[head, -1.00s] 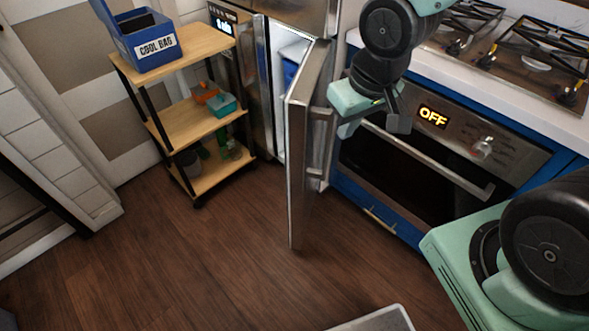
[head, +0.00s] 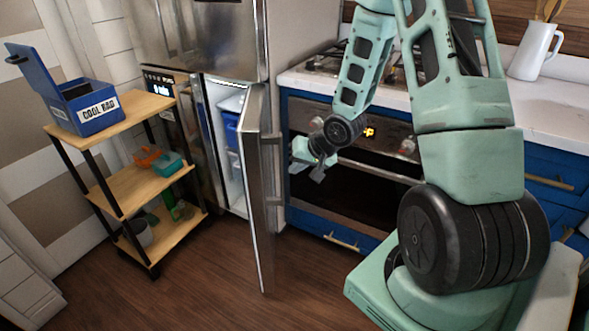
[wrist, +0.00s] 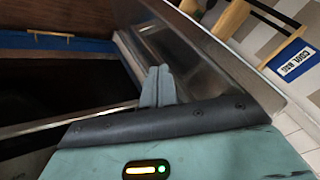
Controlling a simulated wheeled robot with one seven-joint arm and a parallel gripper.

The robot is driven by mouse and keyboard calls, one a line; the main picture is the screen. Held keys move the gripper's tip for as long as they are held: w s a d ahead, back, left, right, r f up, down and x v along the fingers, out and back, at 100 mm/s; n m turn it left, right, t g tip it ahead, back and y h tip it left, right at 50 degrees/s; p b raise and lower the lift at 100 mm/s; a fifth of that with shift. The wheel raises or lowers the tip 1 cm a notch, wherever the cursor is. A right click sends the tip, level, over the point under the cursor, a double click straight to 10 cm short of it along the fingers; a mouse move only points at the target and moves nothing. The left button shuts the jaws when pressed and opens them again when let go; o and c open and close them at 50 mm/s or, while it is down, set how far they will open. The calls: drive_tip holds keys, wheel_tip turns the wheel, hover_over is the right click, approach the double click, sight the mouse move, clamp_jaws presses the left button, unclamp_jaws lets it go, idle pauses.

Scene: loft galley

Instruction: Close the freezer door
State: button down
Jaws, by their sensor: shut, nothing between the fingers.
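The freezer door (head: 254,190) is the steel lower door of the fridge. In the head view it stands swung well open, its edge toward me. The lit freezer compartment (head: 226,130) shows to its left, with blue and white contents. My gripper (head: 318,172) is to the right of the door, on its outer face side, in front of the oven. In the wrist view my gripper's fingers (wrist: 158,85) are together and empty, close to the steel door panel (wrist: 215,70). I cannot tell whether they touch it. The door's handle (head: 272,170) is on its outer face.
A wooden shelf cart (head: 140,190) with a blue cool bag (head: 92,108) stands left of the freezer. The oven (head: 350,190) is close on the right. Wooden floor (head: 190,285) in front is clear.

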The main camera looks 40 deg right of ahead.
drive_tip(key=w+a+f, duration=0.4)
drive_tip(key=w, duration=0.2)
drive_tip(key=shift+f+b, duration=0.4)
